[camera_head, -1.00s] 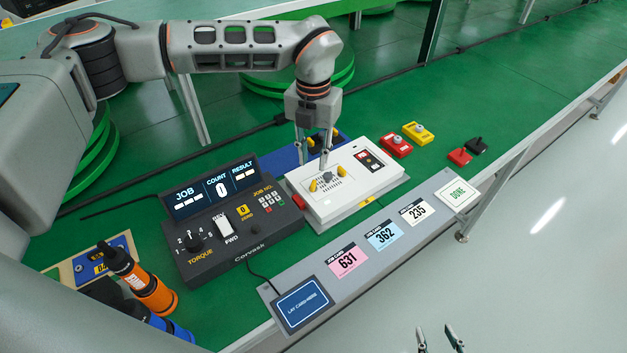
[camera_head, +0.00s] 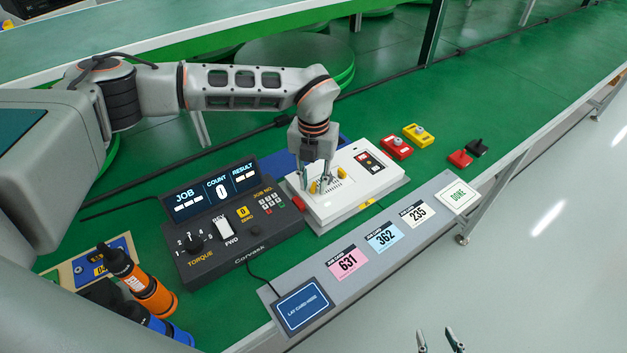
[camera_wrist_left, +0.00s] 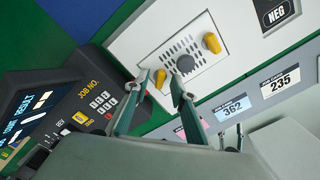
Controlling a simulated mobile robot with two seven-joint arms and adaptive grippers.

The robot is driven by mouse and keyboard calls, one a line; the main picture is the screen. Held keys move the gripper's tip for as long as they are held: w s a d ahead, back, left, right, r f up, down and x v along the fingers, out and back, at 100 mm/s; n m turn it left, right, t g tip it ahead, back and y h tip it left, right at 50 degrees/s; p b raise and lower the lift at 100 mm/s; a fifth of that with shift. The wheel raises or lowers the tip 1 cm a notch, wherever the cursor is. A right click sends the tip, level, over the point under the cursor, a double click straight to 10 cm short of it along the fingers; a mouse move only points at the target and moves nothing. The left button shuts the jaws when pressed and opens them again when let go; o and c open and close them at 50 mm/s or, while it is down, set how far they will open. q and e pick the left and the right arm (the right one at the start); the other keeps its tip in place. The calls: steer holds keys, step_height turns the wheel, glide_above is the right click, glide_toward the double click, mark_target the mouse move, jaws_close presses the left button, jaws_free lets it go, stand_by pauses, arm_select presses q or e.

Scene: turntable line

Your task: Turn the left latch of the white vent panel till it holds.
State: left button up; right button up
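The right yellow latch (camera_wrist_left: 212,43) is clear of the fingers. My left gripper (camera_head: 317,186) points down over the panel's left part, fingers apart; contact with the latch cannot be told. In the head view the fingers partly hide the left latch. My right gripper (camera_head: 436,341) is open and empty at the bottom edge.
A dark torque controller (camera_head: 235,235) stands left of the panel. A grey strip with job cards (camera_head: 347,262) runs along the front edge. An orange tool (camera_head: 150,290) is at lower left.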

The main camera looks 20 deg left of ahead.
arm_select(q)
jaws_close()
steer(key=m+p, duration=0.1)
steer(key=m, duration=0.2)
steer(key=shift+r, duration=0.1)
steer(key=shift+m+p, duration=0.55)
steer(key=shift+m, duration=1.55)
steer(key=shift+w, duration=0.1)
